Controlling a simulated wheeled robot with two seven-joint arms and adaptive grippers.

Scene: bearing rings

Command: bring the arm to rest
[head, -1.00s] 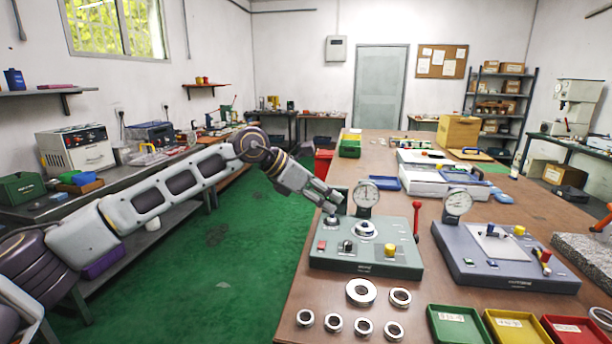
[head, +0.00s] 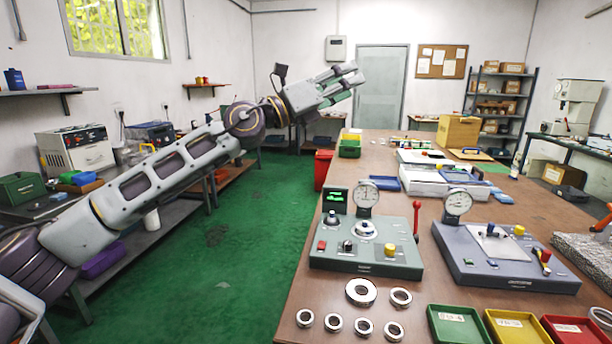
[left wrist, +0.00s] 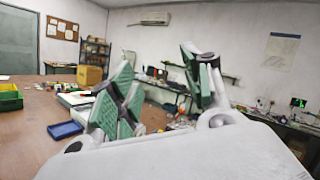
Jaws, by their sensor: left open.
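My left gripper (head: 350,82) is raised in the air above the far part of the bench, in front of the wall and the grey door. Its fingers point right and stand apart with nothing between them. In the left wrist view the same gripper (left wrist: 163,88) shows green-padded fingers spread apart and empty. The left arm stretches up from the lower left, clear of the bench top. The grey-green gauge station (head: 366,257) stands below, with a dial gauge (head: 367,197) and a lit green display (head: 336,199). My right gripper does not show.
Several bearing rings (head: 361,292) lie at the bench's front left. Green (head: 459,339), yellow and red trays stand beside them. A second gauge station (head: 505,272) is to the right. A brown box (head: 459,133) stands farther back. The air around the gripper looks clear.

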